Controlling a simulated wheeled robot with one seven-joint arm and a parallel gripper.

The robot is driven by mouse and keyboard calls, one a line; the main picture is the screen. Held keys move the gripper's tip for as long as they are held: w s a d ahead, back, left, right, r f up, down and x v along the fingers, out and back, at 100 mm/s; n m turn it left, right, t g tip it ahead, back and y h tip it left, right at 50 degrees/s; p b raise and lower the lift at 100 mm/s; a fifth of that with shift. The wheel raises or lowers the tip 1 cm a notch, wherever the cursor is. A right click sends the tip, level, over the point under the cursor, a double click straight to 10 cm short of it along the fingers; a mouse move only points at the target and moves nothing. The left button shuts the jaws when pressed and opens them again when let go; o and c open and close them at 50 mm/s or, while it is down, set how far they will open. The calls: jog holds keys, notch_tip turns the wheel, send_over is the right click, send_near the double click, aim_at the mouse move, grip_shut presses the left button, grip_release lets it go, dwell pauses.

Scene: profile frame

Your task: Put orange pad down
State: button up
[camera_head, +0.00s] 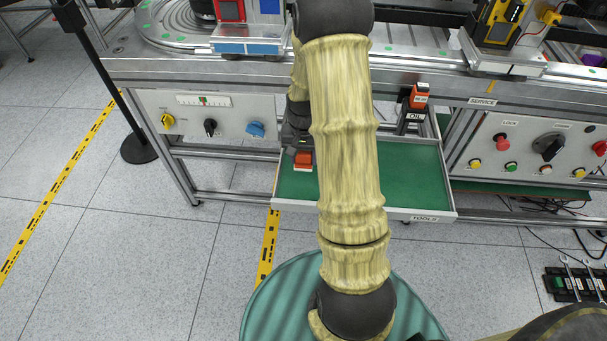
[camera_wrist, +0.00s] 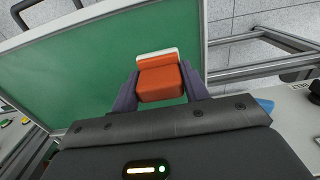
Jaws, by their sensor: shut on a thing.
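The orange pad (camera_wrist: 160,80), a small orange block with a white edge strip, sits between the two fingers of my gripper (camera_wrist: 158,88) in the wrist view. My gripper is shut on it. In the head view the pad (camera_head: 303,160) shows at the left side of the open drawer (camera_head: 400,165), over its green floor. My arm hides part of the drawer and most of the gripper in that view. In the wrist view the drawer's green floor (camera_wrist: 70,75) lies behind the pad. I cannot tell whether the pad touches the floor.
An orange and black item (camera_head: 419,97) stands at the drawer's back right by a black holder. Control panels with knobs (camera_head: 210,127) and buttons (camera_head: 540,145) flank the drawer. The green drawer floor right of my arm is clear. A black post (camera_head: 110,85) stands at left.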

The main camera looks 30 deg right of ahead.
aim_at(303, 163)
jog(key=shift+f, duration=1.5)
jog(key=shift+f, duration=2.35)
jog(key=o, duration=1)
jog(key=shift+c, duration=0.2)
jog(key=shift+f+b, duration=0.2)
jog(key=shift+b, duration=0.25)
